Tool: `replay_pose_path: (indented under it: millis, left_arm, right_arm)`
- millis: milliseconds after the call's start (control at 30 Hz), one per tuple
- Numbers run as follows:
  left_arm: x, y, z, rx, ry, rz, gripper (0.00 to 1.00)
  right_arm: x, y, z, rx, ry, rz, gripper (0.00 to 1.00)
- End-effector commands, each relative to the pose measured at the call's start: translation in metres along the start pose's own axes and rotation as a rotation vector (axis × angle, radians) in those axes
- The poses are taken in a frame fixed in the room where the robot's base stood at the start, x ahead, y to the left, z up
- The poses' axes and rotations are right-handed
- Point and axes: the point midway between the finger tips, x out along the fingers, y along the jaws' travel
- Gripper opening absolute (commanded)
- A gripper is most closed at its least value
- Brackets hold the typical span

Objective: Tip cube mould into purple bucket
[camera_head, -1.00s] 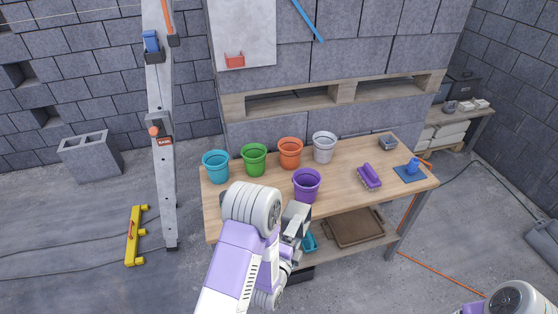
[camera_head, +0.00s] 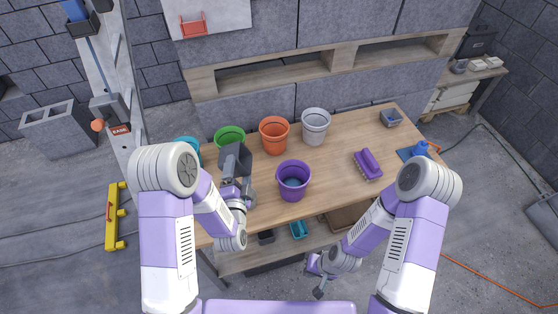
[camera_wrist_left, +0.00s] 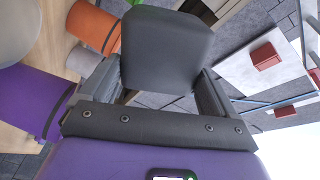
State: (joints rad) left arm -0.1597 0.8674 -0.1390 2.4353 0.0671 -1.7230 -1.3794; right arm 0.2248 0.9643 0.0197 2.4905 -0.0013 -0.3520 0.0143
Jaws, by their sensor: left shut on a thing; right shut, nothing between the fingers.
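The purple bucket (camera_head: 293,194) stands upright near the front middle of the table. Something bluish-grey shows inside it, too small to make out. My left gripper (camera_head: 238,178) is shut on the dark grey cube mould (camera_head: 236,158), left of the purple bucket and in front of the green bucket. In the left wrist view, the mould (camera_wrist_left: 166,50) sits between the fingers, its contents hidden. The purple bucket (camera_wrist_left: 28,105) shows there at the left, apart from the mould. My right gripper (camera_head: 322,275) is shut and empty, low in front of the table.
Green (camera_head: 229,135), orange (camera_head: 274,135) and light grey (camera_head: 315,127) buckets line the back of the table (camera_head: 330,180); a teal bucket (camera_head: 188,145) is partly hidden. A purple brush (camera_head: 368,164), a grey container (camera_head: 391,118) and a blue tool (camera_head: 420,149) lie to the right.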

Motion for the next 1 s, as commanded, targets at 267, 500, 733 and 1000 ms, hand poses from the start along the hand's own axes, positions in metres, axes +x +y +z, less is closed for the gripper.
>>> replay_pose_path:
  millis: [267, 500, 733, 1000]
  left_arm:
    - [0.009, 0.018, -0.074, -0.747, 0.032, 0.011, 0.42]
    - [0.002, 0.021, -0.125, -1.110, 0.056, 0.055, 0.42]
    - [0.000, 0.009, -0.137, -1.152, 0.057, 0.064, 0.42]
    - [0.000, -0.014, -0.147, -1.149, 0.055, 0.064, 0.42]
  right_arm:
    - [0.040, 0.015, -0.001, 0.000, -0.001, 0.000, 0.00]
    - [0.058, 0.022, -0.002, 0.000, -0.001, 0.000, 0.00]
    - [0.048, 0.018, -0.002, 0.000, 0.000, 0.000, 0.00]
    - [0.020, 0.007, -0.001, 0.000, 0.000, 0.000, 0.00]
